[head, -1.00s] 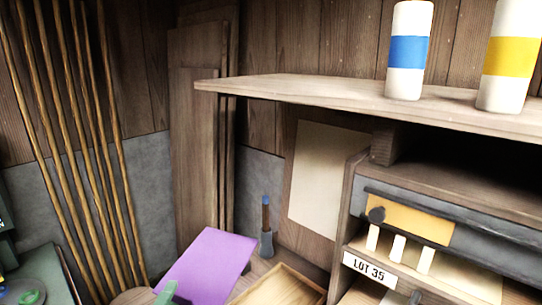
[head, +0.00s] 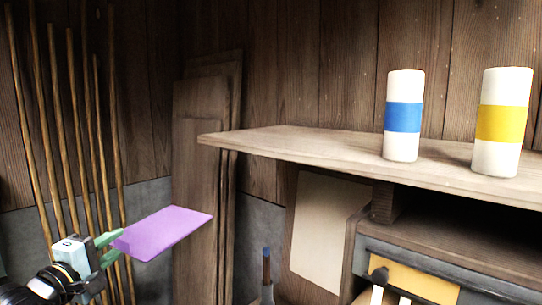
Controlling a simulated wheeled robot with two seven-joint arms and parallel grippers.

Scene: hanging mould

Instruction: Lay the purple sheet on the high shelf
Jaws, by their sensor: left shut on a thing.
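The purple sheet (head: 165,232) is in the lower left of the head view, held in the air and roughly flat. My left gripper (head: 113,243) is shut on its near left edge. The high shelf (head: 290,143) is a wooden board running from the middle to the right edge. The sheet is left of the shelf's left end, lower in the picture and apart from it. My right gripper is not in view.
A white bottle with a blue band (head: 403,117) and one with a yellow band (head: 502,122) stand on the shelf's right part. Its left part is bare. Tall thin poles (head: 75,130) lean at the left; wooden boards (head: 197,200) lean behind the sheet.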

